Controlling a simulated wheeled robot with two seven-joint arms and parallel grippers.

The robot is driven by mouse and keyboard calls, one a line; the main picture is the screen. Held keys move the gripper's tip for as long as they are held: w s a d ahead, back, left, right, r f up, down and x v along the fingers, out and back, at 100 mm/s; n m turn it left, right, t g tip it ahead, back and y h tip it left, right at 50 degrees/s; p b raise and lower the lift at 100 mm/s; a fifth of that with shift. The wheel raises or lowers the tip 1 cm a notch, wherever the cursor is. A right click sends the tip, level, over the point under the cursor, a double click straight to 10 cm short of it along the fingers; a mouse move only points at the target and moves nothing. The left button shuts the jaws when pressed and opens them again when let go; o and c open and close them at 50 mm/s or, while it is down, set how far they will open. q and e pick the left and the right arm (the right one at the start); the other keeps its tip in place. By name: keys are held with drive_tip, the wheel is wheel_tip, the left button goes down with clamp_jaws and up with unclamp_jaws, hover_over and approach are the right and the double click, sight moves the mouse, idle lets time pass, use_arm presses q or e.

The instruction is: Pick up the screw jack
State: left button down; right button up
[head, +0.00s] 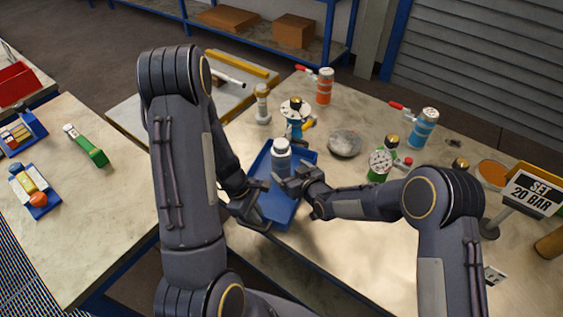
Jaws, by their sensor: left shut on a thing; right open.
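I cannot tell for sure which thing is the screw jack. A small beige upright piece with a round foot (262,105) stands behind the tray and could be it. A blue tray (307,156) lies on the right-hand table with a grey-blue bottle with a pale cap (281,158) upright in it. My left gripper (257,205) is at the tray's near left rim and shut, seemingly on that rim; its fingers partly hide the contact. My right gripper (288,184) is open over the tray, close to the bottle's near side, with nothing visible between its fingers.
A blue vessel with a white flange (296,108), a grey disc (345,143), a green flanged vessel (379,166), and orange (325,86) and blue striped cylinders (423,127) stand behind and right. A "SET 20 BAR" sign (533,192) is far right. The table's front middle is clear.

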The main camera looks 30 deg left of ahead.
sight(284, 146)
drive_tip(key=x, duration=0.4)
drive_tip(key=shift+w+a, duration=0.2)
drive_tip(key=shift+a, duration=0.05)
drive_tip(key=c, duration=1.4)
drive_tip(key=shift+r, duration=0.2)
drive_tip(key=shift+c, duration=1)
wheel_tip(284, 146, up, 10)
drive_tip(key=shift+r, duration=0.1)
use_arm(q)
drive_tip(key=c, duration=1.5)
unclamp_jaws()
